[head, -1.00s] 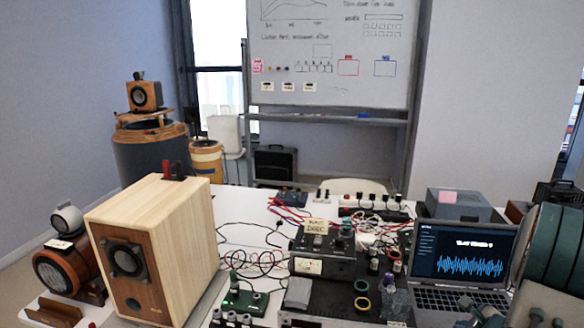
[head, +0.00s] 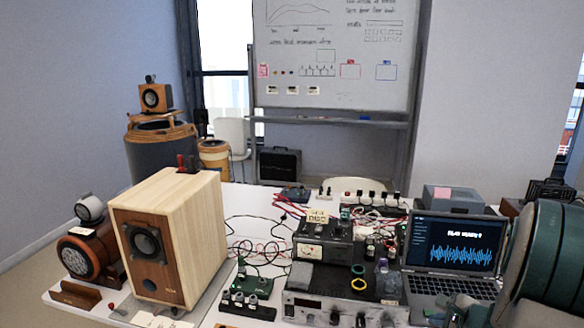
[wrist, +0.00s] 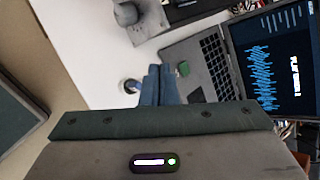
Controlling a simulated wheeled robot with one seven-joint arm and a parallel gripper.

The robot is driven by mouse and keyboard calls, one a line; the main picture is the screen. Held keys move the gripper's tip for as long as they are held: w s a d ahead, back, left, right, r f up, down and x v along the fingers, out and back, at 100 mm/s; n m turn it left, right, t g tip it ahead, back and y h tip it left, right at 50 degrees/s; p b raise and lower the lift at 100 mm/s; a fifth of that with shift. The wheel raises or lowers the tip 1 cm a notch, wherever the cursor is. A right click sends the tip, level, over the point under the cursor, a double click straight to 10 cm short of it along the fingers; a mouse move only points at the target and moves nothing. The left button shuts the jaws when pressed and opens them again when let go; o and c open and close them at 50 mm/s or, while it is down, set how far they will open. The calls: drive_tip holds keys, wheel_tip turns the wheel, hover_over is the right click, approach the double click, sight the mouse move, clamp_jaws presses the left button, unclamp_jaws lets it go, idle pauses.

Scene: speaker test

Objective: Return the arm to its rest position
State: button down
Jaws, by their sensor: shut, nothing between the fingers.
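My gripper (wrist: 158,75) shows in the wrist view with its two blue-grey fingers together and nothing between them. The fingers extend over the white table (wrist: 85,60), beside the laptop (wrist: 205,65). A small round metallic thing shows just left of the fingertips, and a small green thing just right of them. In the head view, a large green and grey rounded part at the right edge appears to be my arm. My fingers cannot be made out clearly there.
A wooden speaker (head: 165,245) stands at the table's left. Amplifiers, meters, cables and circuit boards crowd the middle. The open laptop (head: 452,255) stands at the right, close to the green part. A whiteboard (head: 335,60) stands behind. Bare tabletop shows behind the speaker.

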drive_tip(key=s+a+r+n+g+y, duration=0.2)
drive_tip(key=s+a+r+n, duration=0.15)
drive_tip(key=a+n, duration=0.45)
drive_tip(key=s+a+r+n+g+y, duration=0.1)
drive_tip(key=s+a+r+n+g, duration=0.25)
drive_tip(key=a, duration=0.75)
drive_tip(key=s+a+r+n+h, duration=0.2)
drive_tip(key=s+n, duration=0.3)
drive_tip(key=s, duration=0.1)
drive_tip(key=s+a+r+n+h, duration=0.1)
drive_tip(key=s+r+n+h, duration=0.1)
drive_tip(key=s+n, duration=0.4)
drive_tip(key=shift+a+r+g+h, duration=0.15)
drive_tip(key=shift+a+g+h, duration=0.15)
drive_tip(key=shift+a+g, duration=0.1)
